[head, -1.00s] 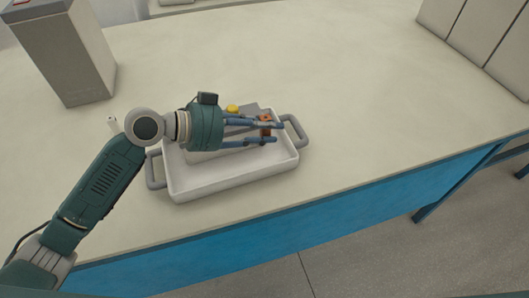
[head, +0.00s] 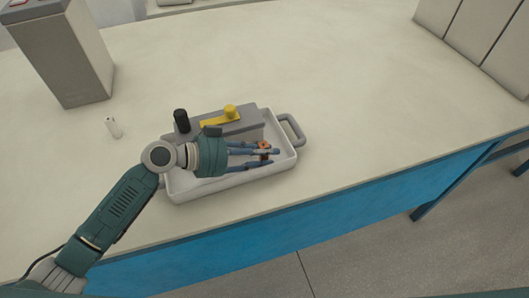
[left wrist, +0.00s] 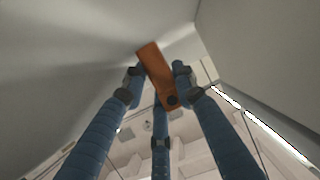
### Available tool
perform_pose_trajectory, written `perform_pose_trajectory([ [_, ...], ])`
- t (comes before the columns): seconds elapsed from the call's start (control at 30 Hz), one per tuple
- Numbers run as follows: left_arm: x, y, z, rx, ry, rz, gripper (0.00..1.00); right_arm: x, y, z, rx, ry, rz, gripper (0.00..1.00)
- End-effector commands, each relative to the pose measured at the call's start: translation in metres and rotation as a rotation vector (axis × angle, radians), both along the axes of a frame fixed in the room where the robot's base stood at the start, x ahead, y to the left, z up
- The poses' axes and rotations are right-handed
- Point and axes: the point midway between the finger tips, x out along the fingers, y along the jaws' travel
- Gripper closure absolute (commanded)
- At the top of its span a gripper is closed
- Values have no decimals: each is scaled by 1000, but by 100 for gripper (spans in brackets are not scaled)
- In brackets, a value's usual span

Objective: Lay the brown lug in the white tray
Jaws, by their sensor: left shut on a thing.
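The brown lug (head: 264,145) is a small orange-brown piece in the fingers of my left gripper (head: 272,156). In the left wrist view the lug (left wrist: 157,76) is a flat, tilted bar with a dark round spot near one end, between the blue fingers. My left gripper is shut on it, over the right part of the white tray (head: 232,182). Fingers and wrist hide part of the lug and the tray's floor. I cannot tell whether the lug touches the tray. My right gripper is not in view.
A grey block with a yellow piece (head: 222,119) and a black cylinder (head: 181,121) sits in the tray's back part. A small white cylinder (head: 114,127) lies left of the tray. A tall grey box (head: 68,55) stands back left, grey blocks (head: 480,40) back right. The table between is clear.

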Motion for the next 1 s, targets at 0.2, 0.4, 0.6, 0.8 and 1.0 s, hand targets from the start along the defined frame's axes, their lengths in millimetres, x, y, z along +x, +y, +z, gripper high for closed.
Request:
perform_pose_trajectory([
  [0.2,0,0,-2,1,0,0,65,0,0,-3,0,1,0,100],
  [0.4,0,0,-2,1,0,0,65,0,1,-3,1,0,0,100],
  [0.6,-3,11,4,2,0,2,65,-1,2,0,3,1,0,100],
  [0.8,-18,47,18,5,0,1,65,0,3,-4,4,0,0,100],
  [1.0,-32,81,34,4,0,-1,65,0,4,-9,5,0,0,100],
])
